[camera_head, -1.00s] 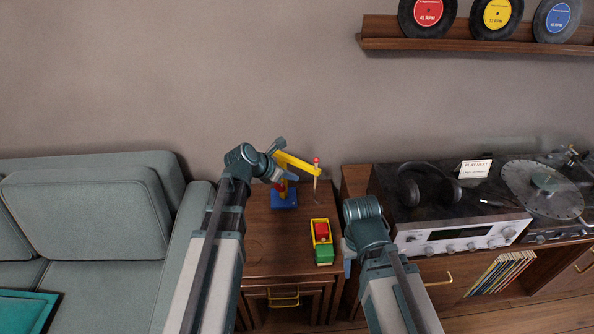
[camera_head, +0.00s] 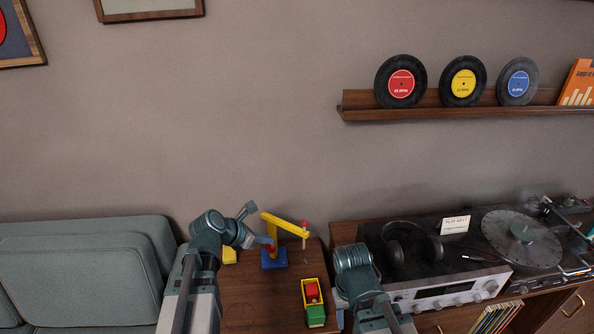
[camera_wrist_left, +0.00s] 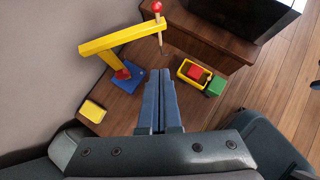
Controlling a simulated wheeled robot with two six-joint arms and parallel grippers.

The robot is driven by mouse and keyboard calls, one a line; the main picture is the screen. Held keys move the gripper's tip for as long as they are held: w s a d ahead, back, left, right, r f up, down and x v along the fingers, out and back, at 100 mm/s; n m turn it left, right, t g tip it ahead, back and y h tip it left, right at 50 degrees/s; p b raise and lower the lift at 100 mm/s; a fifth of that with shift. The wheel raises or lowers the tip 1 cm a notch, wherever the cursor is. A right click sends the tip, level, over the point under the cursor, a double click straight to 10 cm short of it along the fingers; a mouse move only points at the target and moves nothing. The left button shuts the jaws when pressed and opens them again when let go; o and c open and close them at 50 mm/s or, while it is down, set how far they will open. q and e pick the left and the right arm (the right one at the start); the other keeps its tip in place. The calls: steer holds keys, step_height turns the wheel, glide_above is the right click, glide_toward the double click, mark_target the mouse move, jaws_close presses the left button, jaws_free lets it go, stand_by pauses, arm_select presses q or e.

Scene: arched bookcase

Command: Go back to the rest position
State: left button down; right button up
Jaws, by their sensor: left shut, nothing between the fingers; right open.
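My left gripper (camera_head: 257,241) is beside the toy crane in the head view; in the left wrist view its fingers (camera_wrist_left: 160,98) are together and empty. The crane has a blue base (camera_head: 274,261) and a yellow boom (camera_head: 285,225) with a red knob, standing on the small wooden table (camera_head: 255,300). A toy truck (camera_head: 315,316) with a green cab and yellow bed carries a red block (camera_head: 312,292). A yellow block (camera_wrist_left: 92,111) lies left of the crane. My right gripper (camera_head: 339,300) is low beside the table, mostly hidden behind its own arm; it is open.
A grey sofa (camera_head: 80,270) is at the left. At the right, a cabinet bears headphones (camera_head: 410,240), an amplifier (camera_head: 450,292) and a turntable (camera_head: 522,240). A wall shelf (camera_head: 450,113) with records is above. The wall space above the table is clear.

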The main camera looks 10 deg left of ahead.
arm_select(q)
steer(key=s+d+r+m+g+y+p, duration=0.1)
steer(key=s+d+m+g+y+p, duration=0.2)
steer(key=m, duration=1.3)
steer(key=s+d+r+m+g+y+p, duration=0.1)
steer(key=s+d+m+g+y+p, duration=0.3)
steer(key=s+d+m, duration=0.6)
steer(key=s+m+p, duration=0.1)
steer(key=s+m, duration=0.3)
steer(key=m, duration=0.2)
steer(key=shift+r+p, duration=0.3)
steer(key=shift+p, duration=0.1)
steer(key=c, duration=1.5)
jaws_free()
steer(key=shift+d, duration=0.1)
steer(key=shift+c, duration=0.2)
